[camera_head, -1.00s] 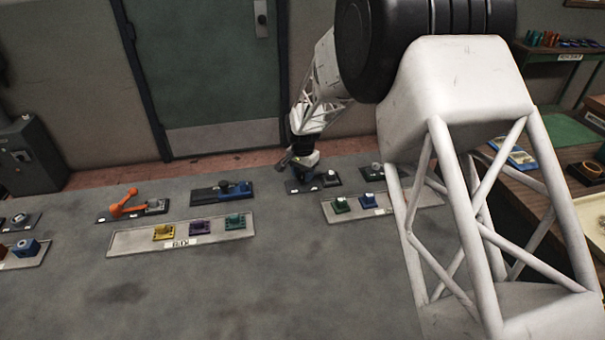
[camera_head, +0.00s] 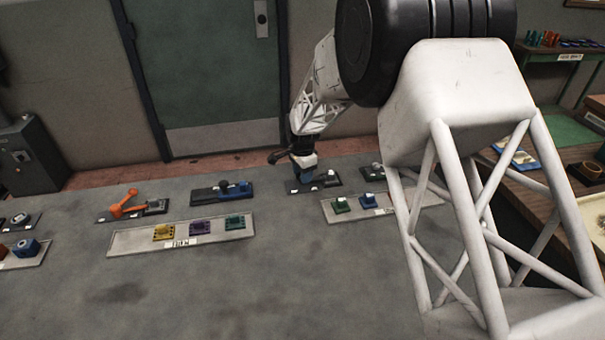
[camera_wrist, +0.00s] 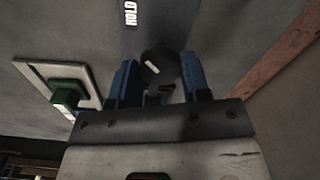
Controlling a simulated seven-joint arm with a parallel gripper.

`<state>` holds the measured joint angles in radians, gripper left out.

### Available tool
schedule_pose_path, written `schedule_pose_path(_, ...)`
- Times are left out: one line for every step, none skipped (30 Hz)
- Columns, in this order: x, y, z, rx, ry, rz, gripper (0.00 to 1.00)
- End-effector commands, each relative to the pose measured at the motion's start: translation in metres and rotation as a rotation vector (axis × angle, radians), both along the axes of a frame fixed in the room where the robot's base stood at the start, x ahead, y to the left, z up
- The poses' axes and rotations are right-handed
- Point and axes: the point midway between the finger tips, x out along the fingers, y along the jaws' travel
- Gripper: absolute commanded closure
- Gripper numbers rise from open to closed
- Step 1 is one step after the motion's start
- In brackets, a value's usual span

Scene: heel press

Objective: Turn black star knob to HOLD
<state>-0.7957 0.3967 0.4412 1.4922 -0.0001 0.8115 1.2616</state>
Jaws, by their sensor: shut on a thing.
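The black star knob (camera_wrist: 158,66) shows in the wrist view between the two blue fingers of my gripper (camera_wrist: 160,72). A pale pointer mark lies on its top, at a slant. My gripper is shut on the knob. A white HOLD label (camera_wrist: 130,14) is on the surface beyond the knob, a little to its left. In the head view my gripper (camera_head: 304,182) is down at the dark plate (camera_head: 330,182) near the table's back edge. There the fingers and wrist hide the knob.
A light panel with a green block (camera_wrist: 66,97) is left of my gripper in the wrist view. In the head view, a plate with a blue device (camera_head: 222,192) stands to the left, and a panel with green and blue blocks (camera_head: 385,212) to the right. The table's front is clear.

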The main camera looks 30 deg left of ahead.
Motion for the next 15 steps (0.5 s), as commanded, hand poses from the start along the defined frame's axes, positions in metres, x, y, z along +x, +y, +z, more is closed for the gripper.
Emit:
schedule_pose_path(0.0002,0.0001,0.0007,0.001,0.000,0.000,0.99)
schedule_pose_path(0.0002,0.0001,0.0008,0.001,0.000,0.000,0.99)
schedule_pose_path(0.0002,0.0001,0.0008,0.001,0.000,0.000,0.99)
schedule_pose_path(0.0002,0.0001,0.0007,0.001,0.000,0.000,0.99)
schedule_pose_path(0.0002,0.0001,0.0008,0.001,0.000,0.000,0.99)
schedule_pose_path(0.0002,0.0001,0.0008,0.001,0.000,0.000,0.54)
schedule_pose_path(0.0002,0.0001,0.0008,0.001,0.000,0.000,0.49)
schedule_pose_path(0.0002,0.0001,0.0007,0.001,0.000,0.001,0.45)
schedule_pose_path(0.0002,0.0001,0.0007,0.001,0.000,0.001,0.38)
schedule_pose_path(0.0001,0.0002,0.0006,0.000,0.000,0.001,0.34)
schedule_pose_path(0.0002,0.0001,0.0005,0.000,0.000,0.001,0.31)
schedule_pose_path(0.0000,0.0001,0.0004,0.000,0.000,0.001,0.31)
schedule_pose_path(0.0000,0.0001,0.0004,0.000,0.000,0.001,0.31)
schedule_pose_path(0.0000,0.0001,0.0003,0.000,0.000,0.001,0.31)
schedule_pose_path(0.0000,0.0001,0.0003,0.000,0.000,0.001,0.31)
